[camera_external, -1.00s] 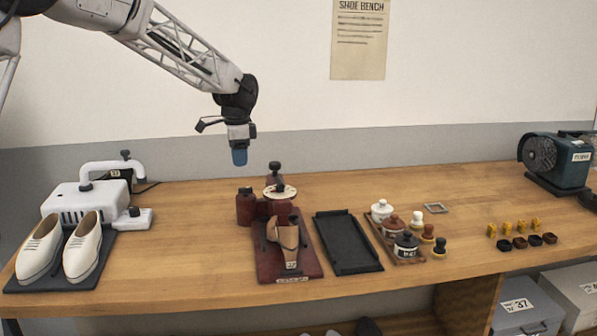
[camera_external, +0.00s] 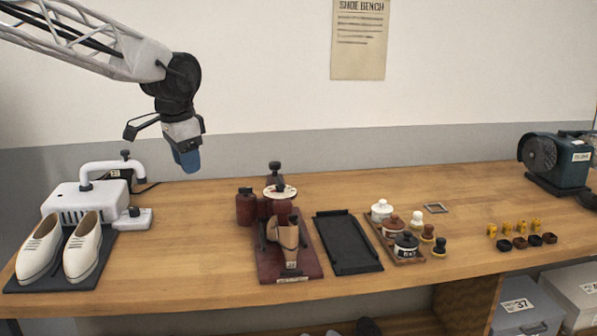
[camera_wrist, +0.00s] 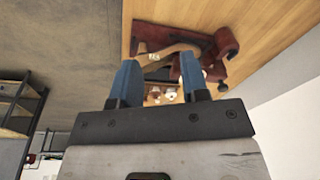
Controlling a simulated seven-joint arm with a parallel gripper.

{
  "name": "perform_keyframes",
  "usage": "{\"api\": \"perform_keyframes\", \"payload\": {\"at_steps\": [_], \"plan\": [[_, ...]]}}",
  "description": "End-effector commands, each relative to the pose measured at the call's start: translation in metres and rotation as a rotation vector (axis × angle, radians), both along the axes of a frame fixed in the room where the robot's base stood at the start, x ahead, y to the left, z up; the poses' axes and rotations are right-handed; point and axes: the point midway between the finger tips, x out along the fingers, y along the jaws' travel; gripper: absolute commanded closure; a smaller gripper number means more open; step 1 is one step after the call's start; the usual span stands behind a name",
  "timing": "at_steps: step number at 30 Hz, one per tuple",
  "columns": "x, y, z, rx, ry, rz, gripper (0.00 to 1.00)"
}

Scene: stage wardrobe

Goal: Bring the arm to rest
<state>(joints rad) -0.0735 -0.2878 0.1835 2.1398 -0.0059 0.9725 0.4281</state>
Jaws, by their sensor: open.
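My gripper (camera_external: 187,160) hangs in the air above the back of the bench, between the white machine and the dark red stand. In the wrist view my gripper (camera_wrist: 158,82) shows two blue fingers spread apart with nothing held between them. Beyond the fingertips, the dark red stand (camera_wrist: 213,45) with a tan shoe (camera_wrist: 172,52) on it shows on the wooden bench. My gripper touches nothing.
The wooden bench (camera_external: 190,240) holds a white machine (camera_external: 75,205), a pair of cream shoes (camera_external: 82,247), the dark red stand (camera_external: 265,262), a black tray (camera_external: 347,243), a tray of jars (camera_external: 403,258) and a dark green machine (camera_external: 557,160). Bench space left of the stand is clear.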

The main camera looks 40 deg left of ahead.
Motion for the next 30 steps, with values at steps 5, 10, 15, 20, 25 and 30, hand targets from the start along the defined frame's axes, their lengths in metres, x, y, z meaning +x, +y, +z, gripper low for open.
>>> {"api": "perform_keyframes", "payload": {"at_steps": [5,10,15,20,25,30], "plan": [[-0.050,-0.012,0.002,-0.012,-0.023,0.064,0.58],[-0.095,-0.022,-0.002,-0.024,-0.043,0.130,0.58],[-0.140,-0.030,-0.010,-0.040,-0.061,0.192,0.58],[-0.179,-0.036,-0.021,-0.055,-0.078,0.253,0.58],[-0.209,-0.040,-0.032,-0.068,-0.090,0.298,0.58],[-0.222,-0.041,-0.037,-0.075,-0.096,0.321,0.58]]}}
